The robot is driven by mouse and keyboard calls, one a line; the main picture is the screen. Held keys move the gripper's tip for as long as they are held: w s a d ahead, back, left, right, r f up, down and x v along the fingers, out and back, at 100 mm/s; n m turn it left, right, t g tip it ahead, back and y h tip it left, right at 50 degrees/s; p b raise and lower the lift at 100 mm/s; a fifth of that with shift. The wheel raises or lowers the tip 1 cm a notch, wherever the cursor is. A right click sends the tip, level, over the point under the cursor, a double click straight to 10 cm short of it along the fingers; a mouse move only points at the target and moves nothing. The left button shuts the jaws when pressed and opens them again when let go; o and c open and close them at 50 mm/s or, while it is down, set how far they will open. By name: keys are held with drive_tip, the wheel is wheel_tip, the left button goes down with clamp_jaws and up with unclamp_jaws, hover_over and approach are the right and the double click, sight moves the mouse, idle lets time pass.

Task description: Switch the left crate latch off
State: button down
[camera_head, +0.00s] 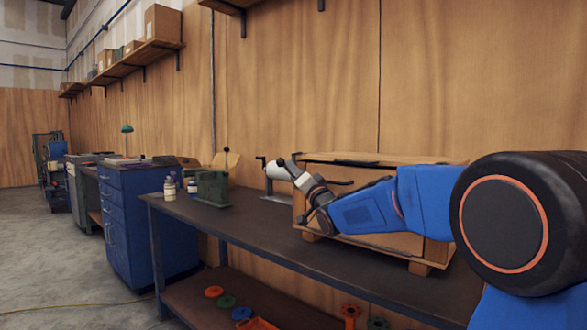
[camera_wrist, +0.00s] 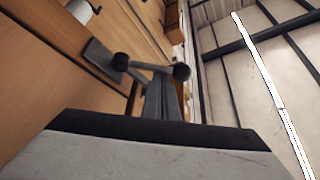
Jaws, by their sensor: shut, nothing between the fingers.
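A wooden crate (camera_head: 400,159) stands on the dark workbench, its front partly hidden by my blue arm. My gripper (camera_head: 293,170) is at the crate's upper left corner, close to a black ball knob (camera_head: 281,161). In the wrist view, the left latch shows as a grey plate (camera_wrist: 98,57) on the wood and a grey lever with a black knob (camera_wrist: 182,71). My gripper's grey fingers (camera_wrist: 166,98) are shut and empty, right below the lever. I cannot tell whether they touch it. A dark handle (camera_head: 340,182), perhaps another latch, shows on the crate's front.
A white pipe (camera_head: 276,171) on a stand is just left of the crate. A green machine (camera_head: 212,187) and bottles (camera_head: 170,188) stand farther left on the workbench (camera_head: 240,222). Coloured parts (camera_head: 242,313) lie on the lower shelf. The bench front between is clear.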

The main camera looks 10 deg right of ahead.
drive_tip(key=n+y, duration=0.1)
drive_tip(key=f+n+y, duration=0.1)
drive_tip(key=n, duration=0.1)
drive_tip(key=n+y, duration=0.1)
drive_tip(key=shift+s+a+f+n, duration=0.25)
drive_tip(key=shift+a+f+n, duration=0.05)
drive_tip(key=shift+a, duration=0.05)
drive_tip(key=f+n+g+y, duration=0.1)
drive_tip(key=n+y, duration=0.1)
drive_tip(key=n, duration=0.1)
drive_tip(key=f+n+g+y, duration=0.1)
drive_tip(key=n+y, duration=0.1)
drive_tip(key=n, duration=0.2)
drive_tip(key=f+n+g+y, duration=0.1)
drive_tip(key=n+y, duration=0.1)
drive_tip(key=n, duration=0.1)
drive_tip(key=shift+s+a+f+n+g, duration=0.2)
drive_tip(key=shift+a+f+n+g, duration=0.1)
drive_tip(key=shift+f, duration=0.15)
